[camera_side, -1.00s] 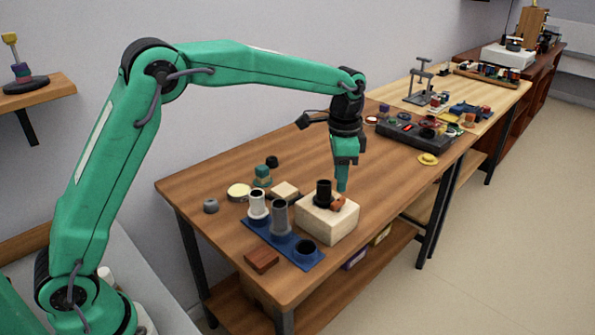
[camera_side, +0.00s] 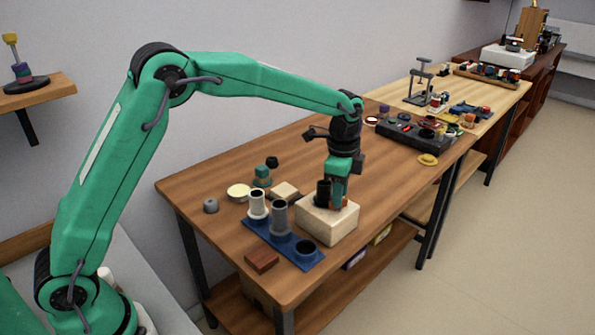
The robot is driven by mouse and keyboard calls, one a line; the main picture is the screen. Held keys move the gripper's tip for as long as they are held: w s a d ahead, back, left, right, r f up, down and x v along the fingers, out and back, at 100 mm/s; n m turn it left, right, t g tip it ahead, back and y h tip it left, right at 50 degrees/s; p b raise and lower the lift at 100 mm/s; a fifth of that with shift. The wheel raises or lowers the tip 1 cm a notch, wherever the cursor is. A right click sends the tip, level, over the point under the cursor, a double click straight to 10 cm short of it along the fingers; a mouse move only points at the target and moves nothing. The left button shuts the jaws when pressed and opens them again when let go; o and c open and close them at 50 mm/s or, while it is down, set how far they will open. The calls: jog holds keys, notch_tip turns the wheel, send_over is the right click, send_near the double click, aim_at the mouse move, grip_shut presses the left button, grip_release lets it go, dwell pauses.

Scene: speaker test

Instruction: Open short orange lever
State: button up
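A small orange lever (camera_side: 346,200) sits beside a black cylinder (camera_side: 323,193) on top of a pale wooden block (camera_side: 327,222). The block stands near the front right of the brown table. My green gripper (camera_side: 339,203) points straight down with its fingertip end at the lever, just right of the black cylinder. The fingers hide most of the lever, so I cannot tell whether they touch it. The finger gap does not show from this side.
A blue base (camera_side: 268,240) with a white, a grey and a dark cup stands left of the block. A red-brown block (camera_side: 262,261) lies at the front edge. A black tray (camera_side: 400,132) of parts lies behind to the right. Bare table lies between.

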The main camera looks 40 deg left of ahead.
jog(key=m, duration=0.1)
jog(key=f+m, duration=0.1)
jog(key=m, duration=0.1)
jog(key=f+m, duration=0.1)
jog(key=shift+s+a, duration=0.15)
jog(key=shift+a, duration=0.1)
notch_tip(320, 180, up, 9)
jog(key=shift+s+f, duration=0.15)
jog(key=s+a+r+n+t, duration=0.1)
jog(key=s+a+r+n, duration=0.3)
jog(key=s, duration=0.4)
jog(key=shift+r+n+t, duration=0.3)
jog(key=shift+r+n, duration=0.2)
jog(key=shift+r, duration=0.65)
jog(key=w+d+f, duration=0.1)
jog(key=w+f, duration=0.1)
jog(key=w, duration=0.1)
jog(key=w+d+f+n+g, duration=0.1)
jog(key=w+d+f, duration=0.1)
jog(key=w+d+f+n, duration=0.1)
jog(key=w+f, duration=0.1)
jog(key=w, duration=0.1)
jog(key=shift+w+d+f+g, duration=0.35)
jog(key=shift+f+g, duration=0.05)
jog(key=shift+f, duration=0.15)
